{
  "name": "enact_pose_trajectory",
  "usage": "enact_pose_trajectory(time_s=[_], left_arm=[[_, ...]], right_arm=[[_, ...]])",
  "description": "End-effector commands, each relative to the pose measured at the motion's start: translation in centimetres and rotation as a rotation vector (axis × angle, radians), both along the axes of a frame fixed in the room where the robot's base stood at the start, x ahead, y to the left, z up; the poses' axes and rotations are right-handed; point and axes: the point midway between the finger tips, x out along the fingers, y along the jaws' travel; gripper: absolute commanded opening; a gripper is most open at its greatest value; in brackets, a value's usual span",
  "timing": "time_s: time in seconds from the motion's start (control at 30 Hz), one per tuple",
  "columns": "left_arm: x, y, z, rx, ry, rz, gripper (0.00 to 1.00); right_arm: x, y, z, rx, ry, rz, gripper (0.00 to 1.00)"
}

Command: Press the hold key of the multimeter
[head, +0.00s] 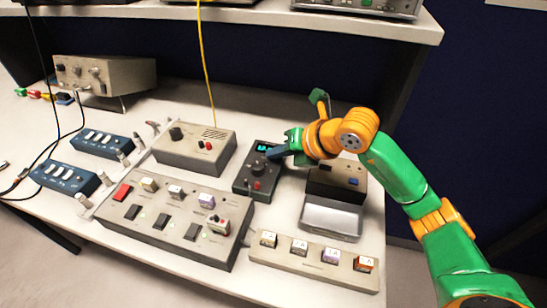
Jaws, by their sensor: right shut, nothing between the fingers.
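The multimeter (243,182) is a dark handheld box with a lit cyan display, a dial and a red spot low on its face. It lies on the bench near the middle of the view. My right gripper (274,153) comes in from the right, shut and empty. Its dark fingertips are over the upper right part of the multimeter, beside the display. I cannot tell whether they touch it. The hold key cannot be made out; the fingers cover part of the face. My left gripper is not in view.
A dark device with a grey tray (332,219) is close on the right, under my right arm. A button strip (285,262) lies at the front.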

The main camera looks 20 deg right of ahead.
Motion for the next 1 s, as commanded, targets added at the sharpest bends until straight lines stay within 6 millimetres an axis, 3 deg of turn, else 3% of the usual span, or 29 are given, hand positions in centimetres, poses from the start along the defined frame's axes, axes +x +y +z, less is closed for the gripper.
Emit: enact_pose_trajectory(time_s=[0.4, 0.77, 1.0], left_arm=[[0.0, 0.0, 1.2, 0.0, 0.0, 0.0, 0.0], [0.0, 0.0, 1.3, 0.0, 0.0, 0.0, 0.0], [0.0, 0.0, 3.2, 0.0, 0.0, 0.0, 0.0]], right_arm=[[0.0, 0.0, 1.5, 0.0, 0.001, 0.001, 0.0], [0.0, 0.0, 1.7, 0.0, 0.001, 0.001, 0.0], [0.0, 0.0, 4.0, -0.001, 0.0, -0.001, 0.0]])
